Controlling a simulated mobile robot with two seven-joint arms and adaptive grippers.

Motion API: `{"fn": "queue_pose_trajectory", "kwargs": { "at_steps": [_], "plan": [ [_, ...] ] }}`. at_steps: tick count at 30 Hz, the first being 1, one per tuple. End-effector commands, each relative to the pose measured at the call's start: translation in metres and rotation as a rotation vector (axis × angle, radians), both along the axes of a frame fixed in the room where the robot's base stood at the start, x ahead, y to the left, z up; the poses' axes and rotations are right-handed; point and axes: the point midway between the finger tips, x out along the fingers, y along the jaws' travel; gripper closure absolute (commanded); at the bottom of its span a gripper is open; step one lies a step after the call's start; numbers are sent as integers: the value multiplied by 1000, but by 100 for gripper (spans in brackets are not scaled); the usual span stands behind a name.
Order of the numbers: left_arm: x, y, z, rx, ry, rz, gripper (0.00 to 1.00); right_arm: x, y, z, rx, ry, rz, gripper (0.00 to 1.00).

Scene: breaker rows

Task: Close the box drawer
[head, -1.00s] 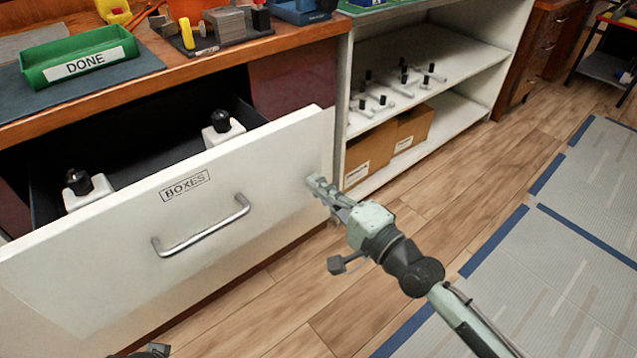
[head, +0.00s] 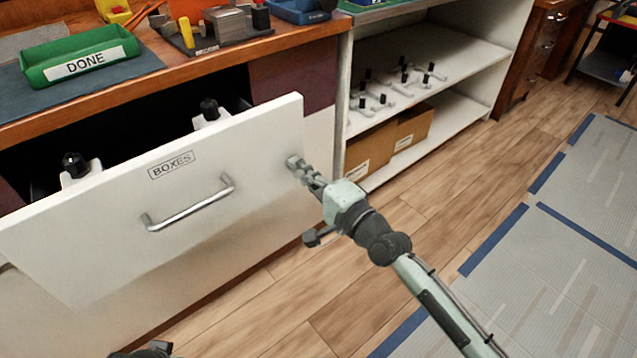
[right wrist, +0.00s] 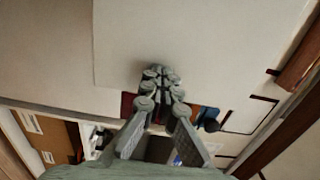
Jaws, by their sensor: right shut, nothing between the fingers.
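The box drawer (head: 110,225) is a white-fronted drawer labelled BOXES, with a silver bar handle (head: 190,207). It stands partly open under the wooden worktop, and white containers with black tops (head: 208,113) show inside it. My right gripper (head: 294,163) is shut and empty, its fingertips at the right edge of the drawer front; whether they touch cannot be told for certain. In the right wrist view the shut fingertips (right wrist: 160,75) lie against the pale front panel. At the lower left of the head view a small dark piece, possibly of my left arm, shows; the left gripper cannot be made out.
A green DONE tray (head: 80,57) sits on the worktop above the drawer. To the right, a white shelf unit (head: 470,55) holds several small parts and cardboard boxes (head: 370,150). Open wooden floor (head: 430,220) lies right of the drawer.

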Motion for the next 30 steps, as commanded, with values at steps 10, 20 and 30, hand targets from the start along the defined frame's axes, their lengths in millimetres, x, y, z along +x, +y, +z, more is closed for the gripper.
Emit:
{"fn": "queue_pose_trajectory", "kwargs": {
  "at_steps": [10,20,30],
  "plan": [
    [-4,0,10,6,-2,-1,13,56,38,-1,2,-1,0,100],
    [-7,2,51,29,-25,3,13,108,73,-2,1,-2,0,100],
    [-22,3,98,52,-48,11,13,146,99,-2,-1,-1,1,100]
  ]
}}
